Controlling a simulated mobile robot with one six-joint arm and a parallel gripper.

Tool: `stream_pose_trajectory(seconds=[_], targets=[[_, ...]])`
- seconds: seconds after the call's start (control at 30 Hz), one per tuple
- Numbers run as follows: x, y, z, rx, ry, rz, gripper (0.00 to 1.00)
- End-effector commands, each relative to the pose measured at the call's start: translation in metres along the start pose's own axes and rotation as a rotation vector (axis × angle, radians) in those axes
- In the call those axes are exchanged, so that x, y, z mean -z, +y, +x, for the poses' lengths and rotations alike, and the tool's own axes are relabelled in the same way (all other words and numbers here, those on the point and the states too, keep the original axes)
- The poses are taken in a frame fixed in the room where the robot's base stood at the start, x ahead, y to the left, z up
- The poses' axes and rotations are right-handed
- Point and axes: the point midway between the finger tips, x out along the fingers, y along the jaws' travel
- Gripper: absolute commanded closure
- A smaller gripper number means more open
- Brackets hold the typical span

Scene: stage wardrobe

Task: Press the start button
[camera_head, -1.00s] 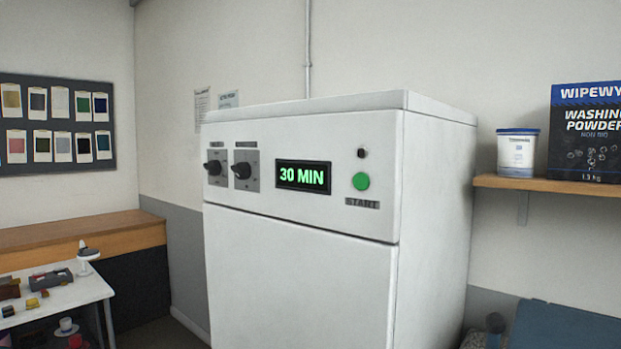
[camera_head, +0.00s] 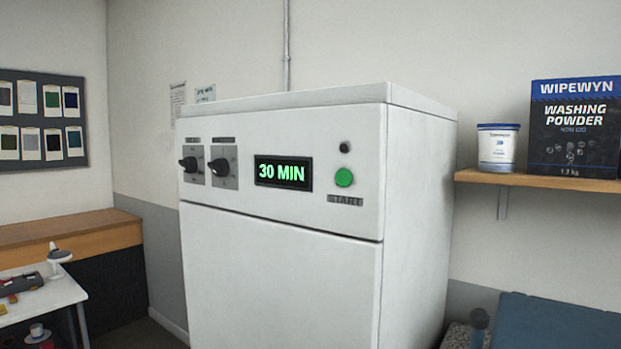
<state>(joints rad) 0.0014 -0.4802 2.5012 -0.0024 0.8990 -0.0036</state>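The green round start button (camera_head: 344,177) is on the upper right of the front panel of a white machine (camera_head: 280,275). A label reading START (camera_head: 345,200) is just below it, and a small dark round spot (camera_head: 345,147) is just above it. A display (camera_head: 283,172) left of the button reads 30 MIN in green. Two black knobs (camera_head: 188,163) (camera_head: 219,167) are on the panel's left. My gripper is not in view, and nothing covers the button.
A wooden shelf (camera_head: 540,182) on the right wall holds a white tub (camera_head: 498,146) and a washing powder box (camera_head: 575,127). A white table (camera_head: 40,302) with small items stands at lower left. A blue surface (camera_head: 560,322) is at lower right.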

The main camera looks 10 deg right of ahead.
Motion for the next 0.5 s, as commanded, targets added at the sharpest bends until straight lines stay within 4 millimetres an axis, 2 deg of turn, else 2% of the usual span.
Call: stream_pose_trajectory(seconds=[0.03, 0.2, 0.5], targets=[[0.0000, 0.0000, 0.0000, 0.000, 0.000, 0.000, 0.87], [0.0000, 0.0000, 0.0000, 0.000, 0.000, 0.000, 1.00], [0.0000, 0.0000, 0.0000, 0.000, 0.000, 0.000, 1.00]])
